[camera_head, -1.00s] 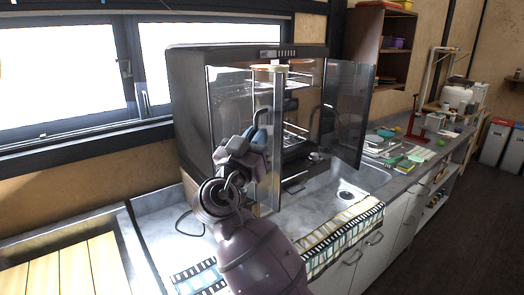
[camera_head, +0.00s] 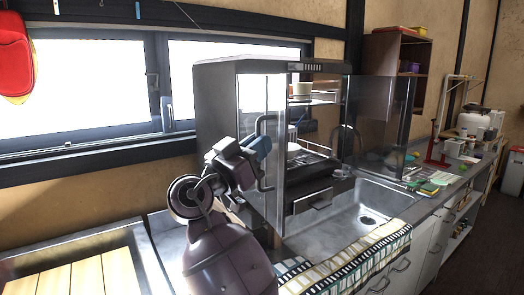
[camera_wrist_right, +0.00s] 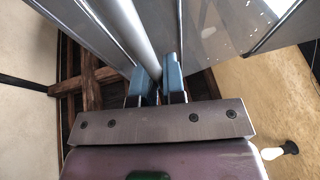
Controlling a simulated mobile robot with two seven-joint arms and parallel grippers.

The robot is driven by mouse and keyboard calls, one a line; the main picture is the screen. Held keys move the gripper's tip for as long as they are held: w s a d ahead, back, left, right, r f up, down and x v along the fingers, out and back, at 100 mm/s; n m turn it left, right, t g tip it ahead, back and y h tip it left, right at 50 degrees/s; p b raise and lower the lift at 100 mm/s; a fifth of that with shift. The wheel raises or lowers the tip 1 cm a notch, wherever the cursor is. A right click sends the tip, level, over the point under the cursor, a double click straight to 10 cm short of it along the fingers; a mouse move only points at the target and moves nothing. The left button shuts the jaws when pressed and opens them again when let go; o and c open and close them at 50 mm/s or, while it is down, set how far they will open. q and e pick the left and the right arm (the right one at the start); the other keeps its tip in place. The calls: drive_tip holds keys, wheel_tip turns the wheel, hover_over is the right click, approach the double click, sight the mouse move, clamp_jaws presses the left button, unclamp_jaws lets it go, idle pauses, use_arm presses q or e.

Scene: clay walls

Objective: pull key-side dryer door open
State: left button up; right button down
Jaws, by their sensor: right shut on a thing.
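The dryer (camera_head: 215,100) is a dark cabinet on the counter with two clear doors, both standing open. The left door (camera_head: 276,205) carries a grey bar handle (camera_head: 268,122), also seen as a pale bar in the right wrist view (camera_wrist_right: 137,35). My right gripper (camera_head: 262,150) is shut on this handle. Its blue fingertips (camera_wrist_right: 160,82) sit at the bar in the right wrist view. The right door (camera_head: 385,115) stands out over the far side of the sink. I cannot tell which door is the key side. My left gripper is not in view.
A steel sink (camera_head: 345,222) lies in front of the dryer, with a checkered cloth (camera_head: 350,268) along the counter edge. A cup (camera_head: 302,88) stands on the dryer rack. Sponges (camera_head: 428,188) lie right of the sink.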

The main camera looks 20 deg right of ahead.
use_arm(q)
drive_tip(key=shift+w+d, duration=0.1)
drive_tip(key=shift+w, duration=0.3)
use_arm(e)
drive_tip(key=shift+a, duration=0.45)
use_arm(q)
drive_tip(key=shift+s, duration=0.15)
use_arm(e)
drive_tip(key=c, duration=1.2)
unclamp_jaws()
drive_tip(key=shift+c, duration=0.2)
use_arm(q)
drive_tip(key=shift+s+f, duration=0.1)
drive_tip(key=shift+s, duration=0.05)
